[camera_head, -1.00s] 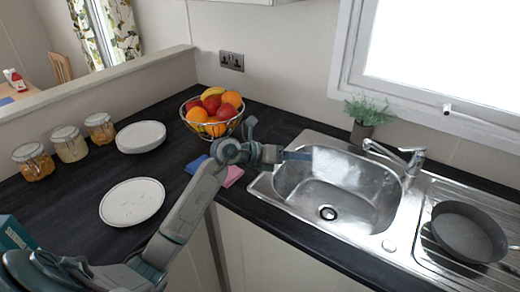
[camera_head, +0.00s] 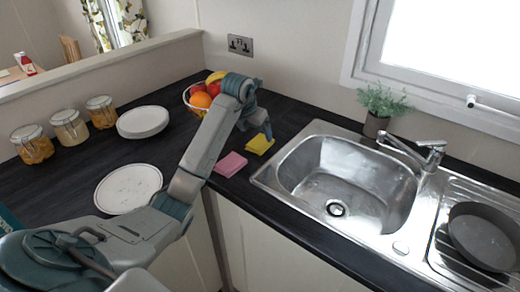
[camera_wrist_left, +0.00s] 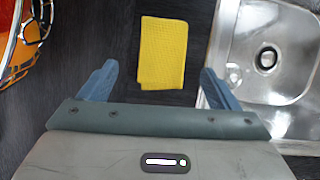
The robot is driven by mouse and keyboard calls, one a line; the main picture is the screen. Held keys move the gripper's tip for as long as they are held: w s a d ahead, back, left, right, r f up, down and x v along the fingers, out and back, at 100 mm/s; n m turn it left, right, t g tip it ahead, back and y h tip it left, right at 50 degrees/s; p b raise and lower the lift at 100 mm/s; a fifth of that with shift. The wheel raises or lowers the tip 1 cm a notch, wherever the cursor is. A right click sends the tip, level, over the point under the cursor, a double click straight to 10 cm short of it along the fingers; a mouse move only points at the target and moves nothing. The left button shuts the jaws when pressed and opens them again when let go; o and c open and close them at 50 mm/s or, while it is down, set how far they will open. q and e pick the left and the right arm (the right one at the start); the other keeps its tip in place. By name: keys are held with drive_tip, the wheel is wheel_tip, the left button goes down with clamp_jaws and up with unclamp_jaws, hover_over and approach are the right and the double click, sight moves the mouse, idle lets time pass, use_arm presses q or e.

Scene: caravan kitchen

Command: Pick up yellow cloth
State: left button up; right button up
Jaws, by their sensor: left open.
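The yellow cloth (camera_head: 260,145) lies flat and folded on the dark counter, just left of the sink. In the left wrist view the yellow cloth (camera_wrist_left: 163,52) lies ahead, between the two finger lines. My left gripper (camera_head: 256,125) is open and points down, close to the cloth at its back side. In the wrist view the fingers of my left gripper (camera_wrist_left: 159,74) are wide apart with nothing held between them. I cannot tell the exact height above the cloth. My right gripper is not in view.
A pink cloth (camera_head: 230,164) lies in front of the yellow one. A fruit bowl (camera_head: 187,97) stands behind my left arm, partly hidden. The sink (camera_head: 290,172) is on the right, with a plant pot (camera_head: 376,125) behind it. Plates (camera_head: 128,189) and jars (camera_head: 70,127) are on the left.

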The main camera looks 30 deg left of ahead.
sight(259, 140)
use_arm(q)
drive_tip(key=shift+w+f, duration=0.15)
drive_tip(key=shift+f, duration=0.3)
drive_tip(key=b+x, duration=0.3)
drive_tip(key=shift+d, duration=0.15)
drive_tip(key=shift+w+f+b, duration=0.25)
drive_tip(key=shift+f+b, duration=0.15)
drive_tip(key=shift+w+f, duration=0.2)
drive_tip(key=shift+f, duration=0.05)
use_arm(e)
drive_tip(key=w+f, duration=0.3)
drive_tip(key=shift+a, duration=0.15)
use_arm(q)
drive_tip(key=shift+r, duration=0.1)
drive_tip(key=c, duration=1.1)
drive_tip(key=shift+s+r, duration=0.1)
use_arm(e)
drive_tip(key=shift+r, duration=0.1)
